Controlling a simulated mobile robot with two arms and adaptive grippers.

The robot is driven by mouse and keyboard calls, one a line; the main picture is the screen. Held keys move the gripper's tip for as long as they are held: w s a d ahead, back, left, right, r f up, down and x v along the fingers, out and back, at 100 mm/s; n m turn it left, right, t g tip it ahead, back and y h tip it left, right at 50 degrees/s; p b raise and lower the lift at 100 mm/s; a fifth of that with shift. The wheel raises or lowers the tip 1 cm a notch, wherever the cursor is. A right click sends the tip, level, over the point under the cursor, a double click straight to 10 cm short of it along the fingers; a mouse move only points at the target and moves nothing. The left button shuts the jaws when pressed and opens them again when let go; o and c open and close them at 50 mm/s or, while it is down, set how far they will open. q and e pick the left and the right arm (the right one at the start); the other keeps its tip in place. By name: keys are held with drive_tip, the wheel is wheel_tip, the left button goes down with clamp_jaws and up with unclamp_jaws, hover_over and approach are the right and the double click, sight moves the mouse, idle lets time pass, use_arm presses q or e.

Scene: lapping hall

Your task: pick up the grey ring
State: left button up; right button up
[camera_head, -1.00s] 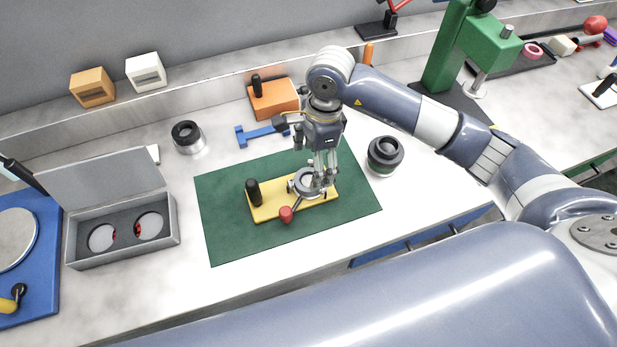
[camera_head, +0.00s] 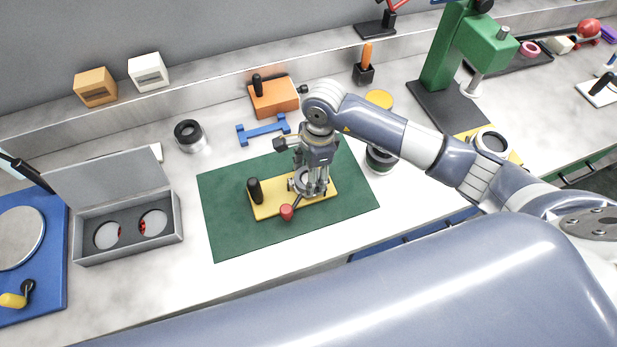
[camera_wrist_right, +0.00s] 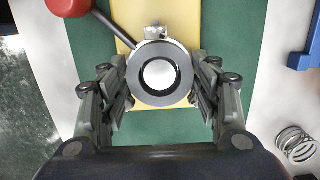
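The grey ring (camera_wrist_right: 137,87) lies on a yellow fixture plate (camera_wrist_right: 180,14) around a pale round centre in the right wrist view. In the head view the ring is mostly hidden behind my right gripper (camera_head: 313,190). The fixture (camera_head: 267,207) has a black upright handle (camera_head: 255,190) and a red-knobbed lever (camera_head: 287,212). My right gripper (camera_wrist_right: 164,82) points down, its fingers apart on either side of the ring. I cannot tell whether they touch it. My left gripper is not in view.
The fixture stands on a green mat (camera_head: 228,228). A grey case (camera_head: 126,238), a dark-topped ring (camera_head: 188,135), a blue bracket (camera_head: 262,130) and an orange block (camera_head: 273,97) lie around it. A dark round part (camera_head: 381,160) is partly hidden behind my right arm. A green press (camera_head: 445,60) stands right.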

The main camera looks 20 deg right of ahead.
idle(0.3)
drive_tip(key=shift+w+r+b, duration=0.1)
drive_tip(key=shift+r+b, duration=0.25)
drive_tip(key=shift+r, duration=0.15)
wheel_tip(320, 180, up, 2)
drive_tip(key=shift+r+b, duration=0.15)
drive_tip(key=shift+b, duration=0.5)
drive_tip(key=s+a+r+b, duration=0.1)
drive_tip(key=s+a+b, duration=0.1)
drive_tip(key=s, duration=0.6)
drive_tip(key=s+a+b, duration=0.2)
drive_tip(key=s, duration=0.5)
drive_tip(key=shift+s+r, duration=0.35)
drive_tip(key=w+d+r+n, duration=0.3)
drive_tip(key=d+n, duration=0.1)
drive_tip(key=n, duration=0.4)
drive_tip(key=w+d+r+n+g+h, duration=0.1)
drive_tip(key=w+d+r+n, duration=0.3)
drive_tip(key=n, duration=0.5)
drive_tip(key=shift+d+n, duration=0.3)
drive_tip(key=shift+d, duration=0.45)
drive_tip(key=shift+w+r, duration=0.1)
